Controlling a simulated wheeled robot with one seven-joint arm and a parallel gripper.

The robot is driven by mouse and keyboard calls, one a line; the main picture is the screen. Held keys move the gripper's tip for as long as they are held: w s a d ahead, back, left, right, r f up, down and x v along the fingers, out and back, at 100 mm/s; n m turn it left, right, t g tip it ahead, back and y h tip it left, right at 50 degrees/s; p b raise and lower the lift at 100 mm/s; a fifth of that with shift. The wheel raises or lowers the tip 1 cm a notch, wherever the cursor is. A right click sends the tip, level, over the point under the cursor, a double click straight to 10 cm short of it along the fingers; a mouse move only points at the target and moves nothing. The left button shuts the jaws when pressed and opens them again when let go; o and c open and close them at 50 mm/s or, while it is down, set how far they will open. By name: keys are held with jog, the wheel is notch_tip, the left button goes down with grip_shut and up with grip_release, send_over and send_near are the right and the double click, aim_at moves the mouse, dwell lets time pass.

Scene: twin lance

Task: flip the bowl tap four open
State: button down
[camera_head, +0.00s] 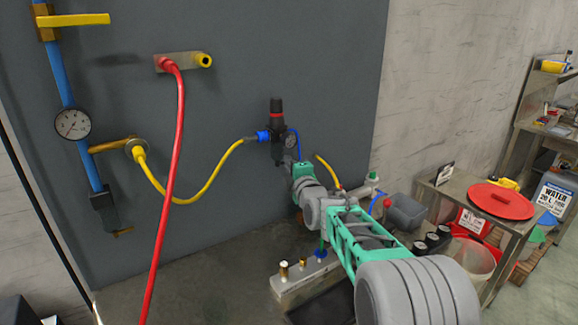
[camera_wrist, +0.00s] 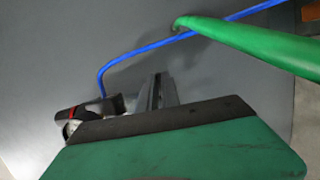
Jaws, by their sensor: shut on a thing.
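The black regulator unit (camera_head: 276,118) with a red ring and a small gauge hangs on the grey panel (camera_head: 330,60). It also shows in the wrist view (camera_wrist: 92,110), tilted, beyond my gripper's left edge. My gripper (camera_head: 286,163) is at the lower end of this unit, with its green body just below and right of it. In the wrist view, a grey finger (camera_wrist: 162,92) stands out past the dark edge of the green body. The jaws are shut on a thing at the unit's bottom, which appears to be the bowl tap. The tap itself is hidden, so its position cannot be told.
A blue hose (camera_wrist: 140,53) and a thick green tube (camera_wrist: 250,45) pass close to my gripper. A yellow hose (camera_head: 205,188) joins the unit from the left, and a red hose (camera_head: 172,190) hangs farther left. A bench (camera_head: 500,222) with a red lid stands at right.

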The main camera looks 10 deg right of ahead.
jog(key=n+y+b, duration=0.1)
jog(key=y+b, duration=0.1)
jog(key=b, duration=0.3)
jog(key=w+n+g+y+b, duration=0.1)
jog(key=n+y+b, duration=0.1)
jog(key=y+b, duration=0.1)
jog(key=shift+b, duration=0.9)
jog(key=c, duration=1.8)
grip_release()
jog(key=shift+c, duration=0.2)
jog(key=shift+d, duration=0.1)
jog(key=b+v, duration=0.2)
jog(key=v, duration=0.6)
